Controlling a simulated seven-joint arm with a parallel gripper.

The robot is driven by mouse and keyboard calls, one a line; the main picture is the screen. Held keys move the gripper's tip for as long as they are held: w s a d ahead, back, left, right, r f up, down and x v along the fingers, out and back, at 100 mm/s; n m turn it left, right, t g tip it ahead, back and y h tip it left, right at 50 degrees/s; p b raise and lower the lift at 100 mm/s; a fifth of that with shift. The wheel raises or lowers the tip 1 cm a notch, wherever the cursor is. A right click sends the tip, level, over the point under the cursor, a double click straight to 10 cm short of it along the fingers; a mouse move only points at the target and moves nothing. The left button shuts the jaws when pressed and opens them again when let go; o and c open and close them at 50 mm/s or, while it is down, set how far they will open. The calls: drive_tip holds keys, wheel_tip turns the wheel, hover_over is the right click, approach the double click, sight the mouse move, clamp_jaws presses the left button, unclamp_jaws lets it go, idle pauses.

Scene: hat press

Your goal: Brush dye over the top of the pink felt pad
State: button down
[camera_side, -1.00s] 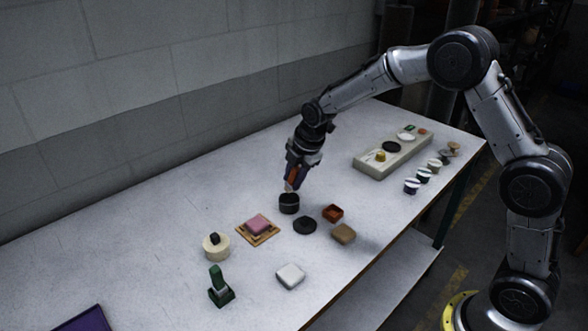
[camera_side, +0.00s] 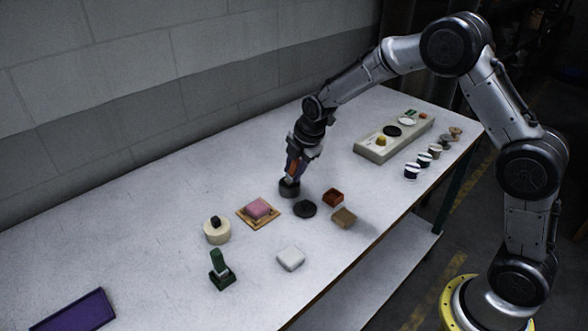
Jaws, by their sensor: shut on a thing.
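The pink felt pad (camera_side: 257,208) lies on a square wooden board (camera_side: 272,226), left of the middle of the table. My gripper (camera_side: 292,178) points down at a dark round pot (camera_side: 289,190), to the right of and behind the pad. It is shut on a slim tool, apparently a brush. The tool's lower end is hidden at the pot's mouth, so I cannot tell how deep it sits. The pad is clear of the gripper.
A black disc (camera_side: 305,208), a red-brown open box (camera_side: 333,197), a tan block (camera_side: 344,217) and a white block (camera_side: 291,258) lie near the pad. A cream round pot (camera_side: 217,231) and green stamp (camera_side: 221,270) stand left. A control panel (camera_side: 376,151) lies behind.

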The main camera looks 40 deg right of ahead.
drive_tip(key=shift+f, duration=0.6)
idle(1.1)
drive_tip(key=shift+r, duration=0.1)
drive_tip(key=shift+r, duration=3.5)
drive_tip(key=shift+s+d+f, duration=0.15)
drive_tip(key=shift+s, duration=0.2)
drive_tip(key=s+d+f+m+g+h, duration=0.1)
drive_tip(key=s+d+m, duration=0.1)
drive_tip(key=m, duration=0.4)
drive_tip(key=s+d+m+g+h, duration=0.1)
drive_tip(key=s+d+m, duration=0.1)
drive_tip(key=s+m, duration=0.2)
drive_tip(key=s+d+f+m+g+h, duration=0.1)
drive_tip(key=s+d+m, duration=0.2)
drive_tip(key=m, duration=0.5)
drive_tip(key=shift+s+d+f+g+h, duration=0.1)
drive_tip(key=shift+s+f+g+h, duration=0.2)
drive_tip(key=shift+s, duration=0.15)
